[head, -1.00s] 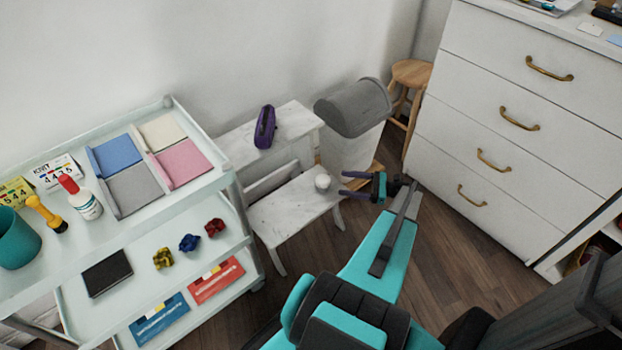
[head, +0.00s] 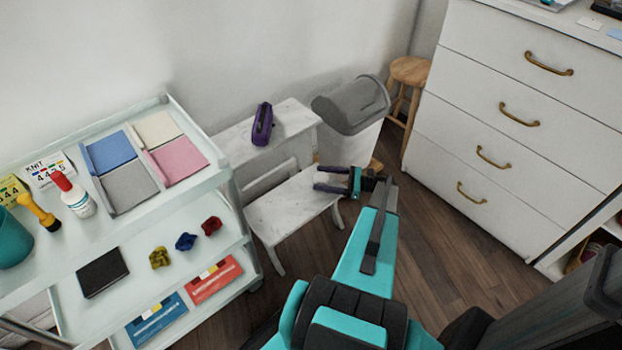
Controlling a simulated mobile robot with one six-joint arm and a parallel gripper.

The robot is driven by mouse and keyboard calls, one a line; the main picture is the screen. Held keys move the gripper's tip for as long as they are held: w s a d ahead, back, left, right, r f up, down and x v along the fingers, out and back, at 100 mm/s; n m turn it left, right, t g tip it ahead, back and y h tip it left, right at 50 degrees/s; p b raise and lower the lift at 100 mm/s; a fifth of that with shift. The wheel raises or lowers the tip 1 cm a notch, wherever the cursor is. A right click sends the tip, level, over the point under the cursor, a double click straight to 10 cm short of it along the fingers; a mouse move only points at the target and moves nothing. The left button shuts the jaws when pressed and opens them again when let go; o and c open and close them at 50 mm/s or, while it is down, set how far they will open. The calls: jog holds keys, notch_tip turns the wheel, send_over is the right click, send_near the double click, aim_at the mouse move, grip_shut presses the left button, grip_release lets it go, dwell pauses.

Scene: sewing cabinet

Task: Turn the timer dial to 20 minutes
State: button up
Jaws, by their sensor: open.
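My gripper (head: 320,178) is open, with its two dark fingers pointing left over the right end of the low marble-topped bench (head: 277,212). A small white round object, which looks like the timer, stood at that spot in the earlier picture. It is now hidden behind or between my fingers. I cannot see its dial or any marks, and I cannot tell whether the fingers touch it.
A purple case (head: 262,124) lies on the higher marble top behind. A grey-lidded bin (head: 352,106) stands just beyond my gripper, with a wooden stool (head: 408,72) behind. A shelf cart (head: 200,188) is left, a white drawer chest (head: 510,120) right.

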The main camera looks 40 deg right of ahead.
jog(key=shift+b+x, duration=0.35)
jog(key=shift+x, duration=2)
jog(key=c, duration=1.1)
jog(key=shift+r+m+h, duration=0.1)
jog(key=shift+m+h, duration=0.2)
jog(key=shift+h, duration=0.1)
